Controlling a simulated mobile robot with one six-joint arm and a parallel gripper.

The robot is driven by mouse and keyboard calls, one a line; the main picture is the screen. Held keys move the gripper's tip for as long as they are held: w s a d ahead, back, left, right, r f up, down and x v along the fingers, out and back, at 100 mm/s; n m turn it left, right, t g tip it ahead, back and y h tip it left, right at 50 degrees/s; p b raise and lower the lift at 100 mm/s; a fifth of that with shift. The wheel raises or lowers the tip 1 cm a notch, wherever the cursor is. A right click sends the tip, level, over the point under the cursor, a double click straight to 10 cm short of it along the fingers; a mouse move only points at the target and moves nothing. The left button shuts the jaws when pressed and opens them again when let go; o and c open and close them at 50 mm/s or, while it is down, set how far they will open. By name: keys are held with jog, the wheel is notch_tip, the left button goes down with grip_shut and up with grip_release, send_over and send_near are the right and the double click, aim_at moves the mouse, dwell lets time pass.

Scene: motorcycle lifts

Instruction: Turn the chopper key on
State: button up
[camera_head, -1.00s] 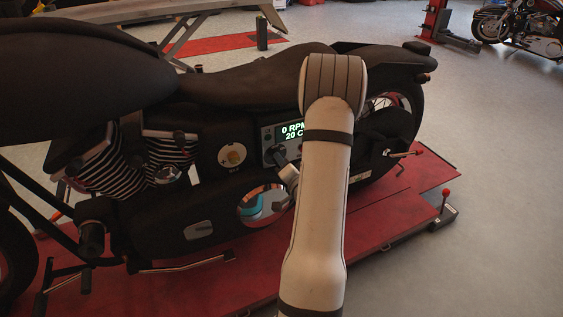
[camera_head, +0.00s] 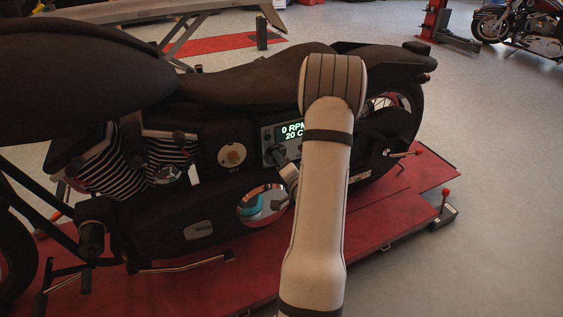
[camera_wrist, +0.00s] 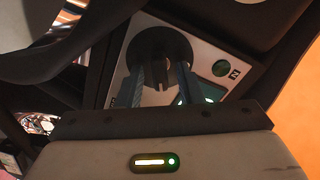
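The black chopper (camera_head: 190,190) stands on a red lift. A brass-yellow key (camera_head: 235,156) sits in a pale round plate (camera_head: 224,160) on its side, left of a panel whose lit screen (camera_head: 292,131) reads about "0 RPM 20 C". My arm covers the right part of the panel. In the wrist view, my gripper (camera_wrist: 160,84) is at the panel, with its fingers apart on either side of a dark ridged knob (camera_wrist: 158,72) on a black round base. No firm contact shows.
The red lift platform (camera_head: 400,212) lies under the chopper, with a red-knobbed lever (camera_head: 446,194) at its right. Another motorcycle (camera_head: 525,28) and a red lift post (camera_head: 434,18) stand at the back right. The grey floor at right is clear.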

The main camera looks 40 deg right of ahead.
jog(key=shift+o, duration=0.2)
jog(key=v, duration=0.7)
jog(key=shift+s+a+p, duration=0.15)
jog(key=shift+s+p, duration=0.25)
jog(key=w+a+r+n+g+p, duration=0.3)
jog(key=a+r+n+g+p, duration=0.15)
jog(key=r+p, duration=0.35)
jog(key=w+a+r+n+g+p, duration=0.2)
jog(key=a+r+n+g+p, duration=0.25)
jog(key=r, duration=0.55)
jog(key=s+a+r+n+g+y+p, duration=0.4)
jog(key=s+a+r+p, duration=0.7)
jog(key=s+a+r, duration=0.6)
jog(key=a+r+n+g, duration=0.1)
jog(key=a+g, duration=0.1)
jog(key=a, duration=0.1)
jog(key=shift+n, duration=0.4)
